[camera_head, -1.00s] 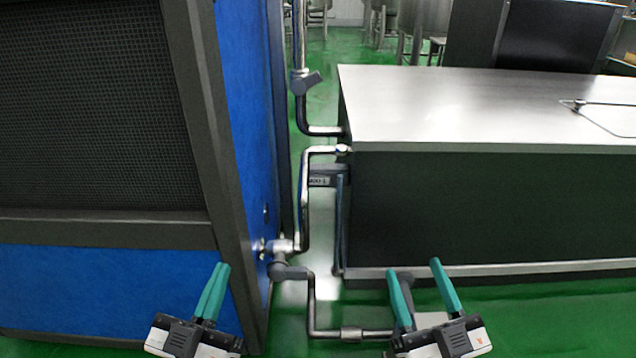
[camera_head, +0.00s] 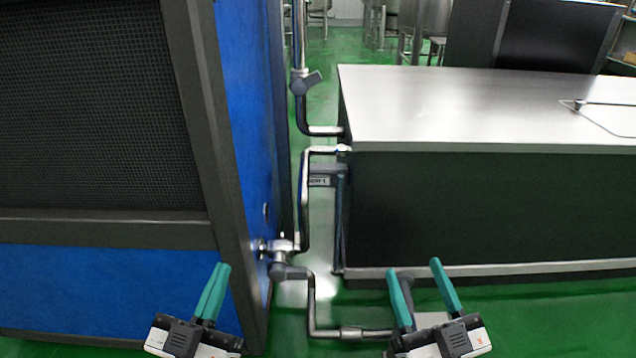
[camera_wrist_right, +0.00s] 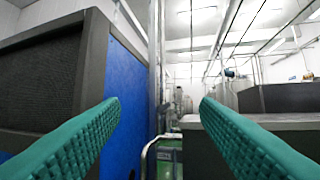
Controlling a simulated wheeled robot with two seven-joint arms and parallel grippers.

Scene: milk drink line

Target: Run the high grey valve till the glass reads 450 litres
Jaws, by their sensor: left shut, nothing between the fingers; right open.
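The high grey valve (camera_head: 305,82) sits on the upright steel pipe left of the steel-topped unit, with its grey handle tilted up to the right. No gripper touches it. A lower grey valve (camera_head: 288,271) is on the pipe beside the blue cabinet. A narrow upright strip (camera_head: 340,225) runs down the unit's left end; I cannot tell whether it is the glass, and no litre reading is legible. My left gripper (camera_head: 221,267) is shut and empty in front of the blue cabinet. My right gripper (camera_head: 414,267) is open and empty; its spread fingers also show in the right wrist view (camera_wrist_right: 160,101).
The blue cabinet (camera_head: 110,285) with its dark mesh panel fills the left. The steel-topped unit (camera_head: 450,105) fills the right. A bent pipe (camera_head: 312,305) runs low between them. Green floor (camera_head: 560,315) is clear at the front right.

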